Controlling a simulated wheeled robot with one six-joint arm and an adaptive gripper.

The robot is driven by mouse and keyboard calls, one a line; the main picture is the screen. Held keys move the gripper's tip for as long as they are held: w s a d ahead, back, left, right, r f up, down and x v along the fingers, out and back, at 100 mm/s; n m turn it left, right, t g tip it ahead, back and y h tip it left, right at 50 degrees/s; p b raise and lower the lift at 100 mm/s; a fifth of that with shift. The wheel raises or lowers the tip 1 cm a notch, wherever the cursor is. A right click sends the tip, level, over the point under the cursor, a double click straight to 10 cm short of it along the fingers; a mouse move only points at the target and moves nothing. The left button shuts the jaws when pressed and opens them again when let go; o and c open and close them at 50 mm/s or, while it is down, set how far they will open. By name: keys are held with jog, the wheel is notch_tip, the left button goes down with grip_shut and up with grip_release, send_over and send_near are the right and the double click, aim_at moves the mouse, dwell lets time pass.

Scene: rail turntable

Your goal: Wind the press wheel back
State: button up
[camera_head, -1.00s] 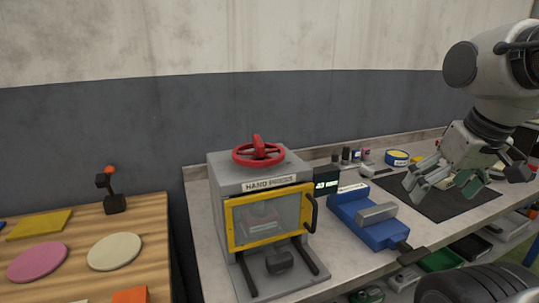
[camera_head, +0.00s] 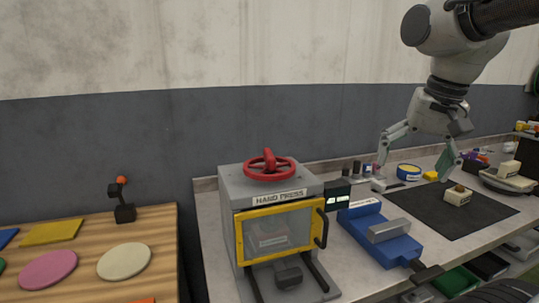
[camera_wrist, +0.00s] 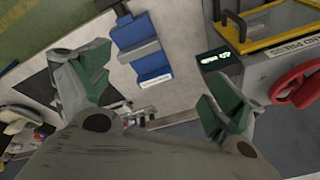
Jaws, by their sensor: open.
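The hand press (camera_head: 228,200) is a grey box on the bench with a yellow-framed clear door (camera_head: 279,233). The red press wheel (camera_head: 269,168) lies flat on its top, with an upright knob. Something grey shows dimly behind the door. In the wrist view, the wheel (camera_wrist: 296,85) is at the right edge, partly cut off. My gripper (camera_head: 414,167) is open and empty above the bench, right of the press and well apart from the wheel. Its spread fingers also show in the wrist view (camera_wrist: 158,92).
A blue vise (camera_head: 380,237) stands right of the press, beside a small display (camera_head: 337,197). A black mat (camera_head: 440,222) holds a small pale block (camera_head: 458,195). A wooden table (camera_head: 160,225) with coloured discs is at left. The wall is close behind.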

jog(key=w+a+r+m+g, duration=0.1)
jog(key=w+a+r+m, duration=0.25)
jog(key=a, duration=0.35)
jog(key=w+a+r+m+g, duration=0.1)
jog(key=w+a+r+m, duration=0.15)
jog(key=w+a, duration=0.35)
jog(key=m+g, duration=0.1)
jog(key=m, duration=0.5)
send_over(269, 153)
jog(key=shift+w+d+r+h, duration=0.1)
jog(key=shift+w+r+h, duration=0.05)
jog(key=shift+r+h, duration=0.2)
notch_tip(269, 153, down, 8)
jog(key=shift+r, duration=0.15)
jog(key=c, duration=1)
